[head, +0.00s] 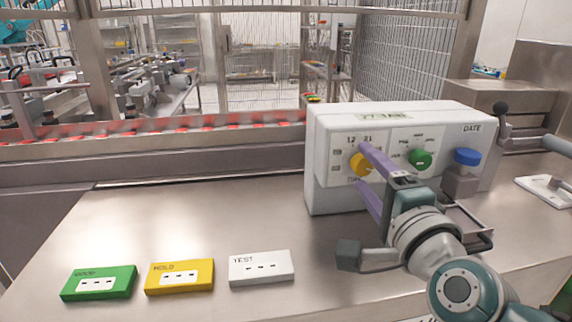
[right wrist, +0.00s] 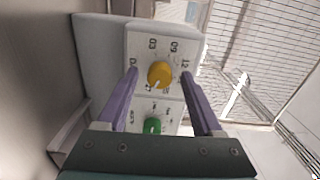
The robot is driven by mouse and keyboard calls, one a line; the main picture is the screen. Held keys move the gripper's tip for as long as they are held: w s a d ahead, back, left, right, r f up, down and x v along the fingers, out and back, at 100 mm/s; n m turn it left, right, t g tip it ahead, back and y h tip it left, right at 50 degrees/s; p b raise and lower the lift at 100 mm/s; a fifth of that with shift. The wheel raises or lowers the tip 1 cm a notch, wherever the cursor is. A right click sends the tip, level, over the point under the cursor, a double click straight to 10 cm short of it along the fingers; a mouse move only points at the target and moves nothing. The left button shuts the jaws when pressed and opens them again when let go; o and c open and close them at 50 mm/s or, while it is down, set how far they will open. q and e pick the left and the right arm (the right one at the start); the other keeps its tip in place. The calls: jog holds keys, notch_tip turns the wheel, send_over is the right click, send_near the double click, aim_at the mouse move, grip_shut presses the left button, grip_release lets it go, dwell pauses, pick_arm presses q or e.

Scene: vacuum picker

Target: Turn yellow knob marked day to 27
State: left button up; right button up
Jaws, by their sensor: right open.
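The yellow knob (head: 361,163) is on the front of a white box (head: 330,120) at the right of the bench. It also shows in the right wrist view (right wrist: 160,73), with a pale pointer toward the lower left and numbers around it that are hard to read. My right gripper (head: 366,168) is open, its purple fingers on either side of the knob. In the right wrist view a gap shows between the knob and each finger. A display (head: 383,116) on the box top seems to read 27 and a month, too small to be sure. My left gripper is out of view.
Green (head: 99,283), yellow (head: 179,276) and white (head: 261,268) labelled blocks lie at the front left. A conveyor (head: 200,138) runs behind. The bench's left middle is clear.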

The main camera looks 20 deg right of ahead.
jog(key=v, duration=1)
jog(key=shift+w, duration=0.1)
